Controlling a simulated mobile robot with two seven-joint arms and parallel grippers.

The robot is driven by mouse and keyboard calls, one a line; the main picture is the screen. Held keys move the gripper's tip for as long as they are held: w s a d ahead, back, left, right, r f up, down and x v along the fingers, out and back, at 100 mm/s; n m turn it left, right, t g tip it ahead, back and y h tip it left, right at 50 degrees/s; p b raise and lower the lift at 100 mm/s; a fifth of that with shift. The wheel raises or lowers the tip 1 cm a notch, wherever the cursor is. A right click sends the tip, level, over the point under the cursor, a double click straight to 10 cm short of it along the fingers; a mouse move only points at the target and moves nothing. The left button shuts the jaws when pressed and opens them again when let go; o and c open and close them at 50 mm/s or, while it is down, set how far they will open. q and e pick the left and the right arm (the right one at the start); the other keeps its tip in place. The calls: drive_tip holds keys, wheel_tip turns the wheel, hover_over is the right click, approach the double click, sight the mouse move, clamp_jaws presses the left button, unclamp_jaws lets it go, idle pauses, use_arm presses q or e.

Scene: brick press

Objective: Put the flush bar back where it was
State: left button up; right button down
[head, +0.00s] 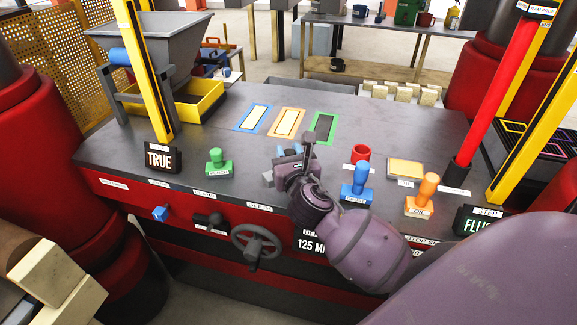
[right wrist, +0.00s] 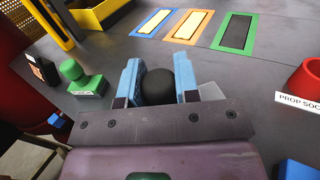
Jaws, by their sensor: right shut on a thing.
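My right gripper (head: 288,152) is over the middle of the press table, with its fingers away from the head camera. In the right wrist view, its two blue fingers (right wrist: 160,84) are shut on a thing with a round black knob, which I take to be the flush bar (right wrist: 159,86). Only the knob shows; the rest is hidden behind the gripper. In the head view my gripper and wrist cover it. I cannot tell whether it touches the table. My left gripper is not in view.
Blue, orange and green frames (head: 324,128) lie beyond the gripper. A green-handled stamp (head: 217,163) stands left; a red socket (head: 361,153), a blue stamp (head: 358,186) and an orange stamp (head: 424,195) stand right. A handwheel (head: 256,246) is on the red front.

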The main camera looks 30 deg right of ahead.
drive_tip(key=shift+f+b, duration=0.35)
drive_tip(key=shift+f, duration=1.4)
drive_tip(key=shift+f, duration=0.15)
drive_tip(key=c, duration=0.8)
unclamp_jaws()
drive_tip(key=shift+c, duration=0.2)
drive_tip(key=b+v, duration=0.1)
drive_tip(key=v, duration=1.1)
drive_tip(key=shift+s, duration=0.1)
